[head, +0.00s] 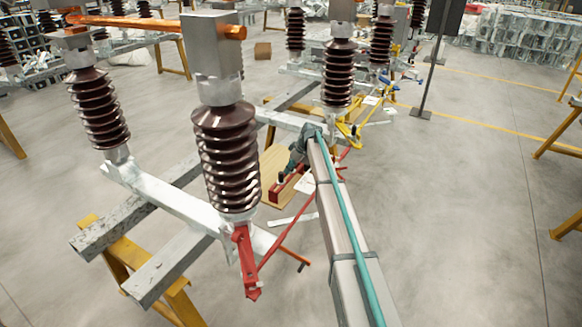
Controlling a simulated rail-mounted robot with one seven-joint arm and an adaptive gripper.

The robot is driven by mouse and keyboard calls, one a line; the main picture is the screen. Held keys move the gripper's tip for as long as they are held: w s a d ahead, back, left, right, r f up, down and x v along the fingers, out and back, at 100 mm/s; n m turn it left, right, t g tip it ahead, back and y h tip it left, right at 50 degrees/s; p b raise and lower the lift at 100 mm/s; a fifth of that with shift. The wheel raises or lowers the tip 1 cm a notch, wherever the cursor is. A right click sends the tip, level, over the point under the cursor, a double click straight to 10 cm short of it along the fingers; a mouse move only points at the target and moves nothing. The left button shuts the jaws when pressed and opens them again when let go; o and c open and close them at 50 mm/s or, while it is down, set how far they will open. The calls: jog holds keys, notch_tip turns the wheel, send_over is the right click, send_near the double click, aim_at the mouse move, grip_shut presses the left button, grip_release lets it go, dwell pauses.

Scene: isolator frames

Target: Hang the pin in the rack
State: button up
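My arm reaches from the bottom right to the middle of the head view. My gripper (282,179) is small and dark at its end, over a wooden board (272,160) and close to a red part (287,186). I cannot tell whether its fingers are open or shut, or whether they touch the red part. I cannot make out the pin for certain; it may be hidden or too small. I cannot tell which part is the rack.
Brown ribbed insulators (226,160) stand on a grey steel frame (180,205) at left and centre, close to my arm. A red lever (245,262) hangs at the frame's front. Yellow trestles (120,265) support it. A dark stand (436,65) rises behind.

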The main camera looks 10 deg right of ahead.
jog(key=shift+o, duration=0.4)
jog(key=v, duration=1.2)
jog(key=shift+s, duration=0.1)
